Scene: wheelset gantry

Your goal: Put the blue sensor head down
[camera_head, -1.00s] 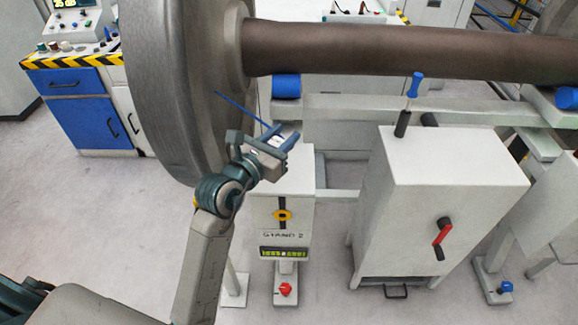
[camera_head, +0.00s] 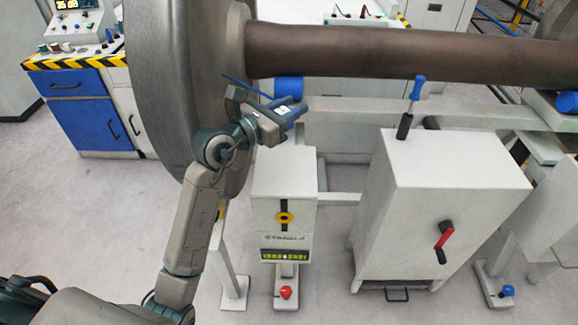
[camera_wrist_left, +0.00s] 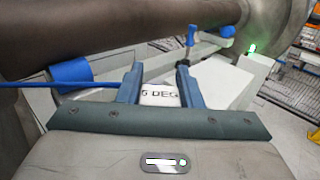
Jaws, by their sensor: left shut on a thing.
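My left gripper (camera_head: 288,112) is raised beside the large grey wheel, under the brown axle and above the white stand. In the left wrist view its two blue-grey fingers (camera_wrist_left: 160,90) are closed on the sensor head (camera_wrist_left: 160,97). Only a white face of it marked "5 DEG" shows between the fingers; the rest is hidden. A thin blue cable (camera_wrist_left: 50,85) runs off to the left from the gripper. The sensor head is held clear of any surface. My right gripper is not in view.
The wheel (camera_head: 180,80) and axle (camera_head: 380,52) are close to my gripper. A white stand (camera_head: 285,175) is below. A blue roller (camera_head: 289,88) is behind.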

